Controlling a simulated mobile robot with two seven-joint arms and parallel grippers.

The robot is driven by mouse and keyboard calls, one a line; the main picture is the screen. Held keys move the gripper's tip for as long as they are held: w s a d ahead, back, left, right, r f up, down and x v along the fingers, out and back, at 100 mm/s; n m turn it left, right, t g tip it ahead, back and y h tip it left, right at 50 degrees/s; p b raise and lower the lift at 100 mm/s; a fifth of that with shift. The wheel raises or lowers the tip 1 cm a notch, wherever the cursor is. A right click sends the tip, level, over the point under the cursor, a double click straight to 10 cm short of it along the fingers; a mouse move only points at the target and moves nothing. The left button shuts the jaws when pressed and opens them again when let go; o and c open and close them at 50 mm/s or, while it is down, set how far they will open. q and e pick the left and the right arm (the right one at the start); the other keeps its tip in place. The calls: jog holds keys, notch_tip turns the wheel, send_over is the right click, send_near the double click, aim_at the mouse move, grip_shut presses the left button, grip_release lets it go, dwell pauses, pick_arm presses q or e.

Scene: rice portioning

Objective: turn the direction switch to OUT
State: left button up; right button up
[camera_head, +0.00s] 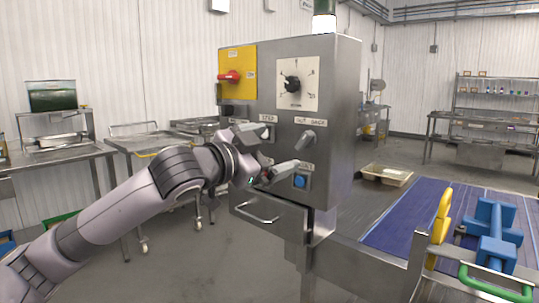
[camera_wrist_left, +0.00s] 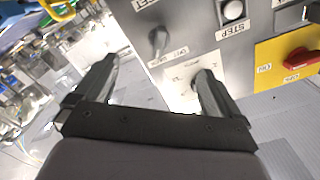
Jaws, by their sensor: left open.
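The direction switch (camera_head: 305,141) is a grey lever knob on the front of the steel control box (camera_head: 333,80), under a two-word label (camera_head: 309,121). It also shows in the left wrist view (camera_wrist_left: 158,40), where the panel appears turned upside down. Which word the knob points to I cannot tell for sure. My left gripper (camera_head: 272,152) is open in front of the panel, just left of the switch, its fingers apart and empty. In the left wrist view the gripper (camera_wrist_left: 156,70) has the switch beyond the gap between its fingers. My right gripper is out of view.
A black dial (camera_head: 292,84) on a white plate and a red switch (camera_head: 230,76) on yellow sit above. A blue button (camera_head: 299,181) is below the switch, close to one finger. A drawer-like handle (camera_head: 258,215) and a blue belt (camera_head: 405,218) are lower.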

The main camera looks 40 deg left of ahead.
aim_at(301, 142)
pick_arm(q)
jog(key=w+p, duration=0.1)
jog(key=w, duration=0.1)
jog(key=w+p, duration=0.2)
jog(key=w, duration=0.1)
jog(key=w+p, duration=0.1)
jog(key=w, duration=0.2)
jog(key=shift+w+d+r+p, duration=0.1)
jog(key=shift+d+r+p, duration=0.1)
jog(key=shift+d+p, duration=0.2)
jog(key=shift+w+f+p, duration=0.25)
jog(key=shift+w+p, duration=0.05)
jog(key=shift+w, duration=0.45)
jog(key=c, duration=1.8)
jog(key=shift+n, duration=1.6)
jog(key=shift+d+n+p, duration=0.1)
jog(key=shift+n+p, duration=0.45)
jog(key=shift+n, duration=1.05)
